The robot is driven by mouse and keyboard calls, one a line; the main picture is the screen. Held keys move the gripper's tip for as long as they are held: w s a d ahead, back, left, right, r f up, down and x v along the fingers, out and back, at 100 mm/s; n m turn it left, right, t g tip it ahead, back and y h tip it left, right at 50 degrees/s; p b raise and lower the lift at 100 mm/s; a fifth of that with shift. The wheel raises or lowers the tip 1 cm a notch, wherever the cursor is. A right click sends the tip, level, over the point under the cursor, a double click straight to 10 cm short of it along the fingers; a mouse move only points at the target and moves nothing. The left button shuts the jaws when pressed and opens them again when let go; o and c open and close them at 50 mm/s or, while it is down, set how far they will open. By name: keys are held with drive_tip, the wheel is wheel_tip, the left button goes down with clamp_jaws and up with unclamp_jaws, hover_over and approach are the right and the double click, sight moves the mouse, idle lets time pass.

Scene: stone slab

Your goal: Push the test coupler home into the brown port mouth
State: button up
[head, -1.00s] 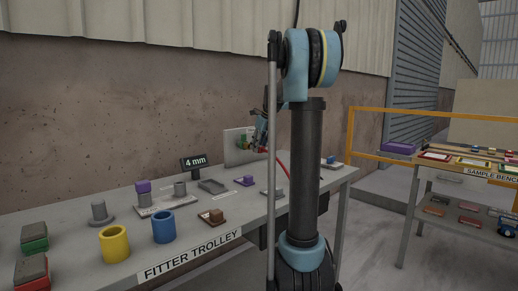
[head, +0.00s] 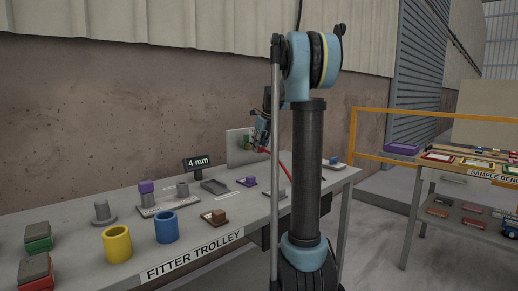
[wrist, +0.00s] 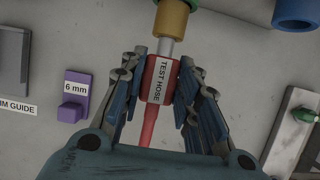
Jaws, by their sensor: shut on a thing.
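My gripper (wrist: 161,85) is shut on the red test coupler (wrist: 160,66), labelled TEST HOSE, with one finger on each side. Its red hose (wrist: 148,125) trails toward my wrist. The coupler's silver nose (wrist: 166,46) points at the brown port mouth (wrist: 172,18) at the top of the wrist view. The nose meets or overlaps the mouth's edge; I cannot tell how deep it sits. The red collar is apart from the mouth. In the head view my gripper (head: 262,137) is small beside the upright panel (head: 240,146), partly hidden by my arm.
A blue port (wrist: 295,10) lies upper right in the wrist view. A green fitting (wrist: 304,115) on a grey plate is at right. A purple 6 mm block (wrist: 75,97) is at left. The trolley (head: 130,272) holds yellow (head: 117,243) and blue (head: 165,227) cups.

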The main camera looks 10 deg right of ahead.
drive_tip(key=shift+w+a, duration=0.4)
drive_tip(key=shift+w, duration=0.15)
drive_tip(key=o, duration=1.2)
drive_tip(key=shift+o, duration=0.2)
drive_tip(key=v, duration=1.1)
drive_tip(key=shift+r, duration=0.4)
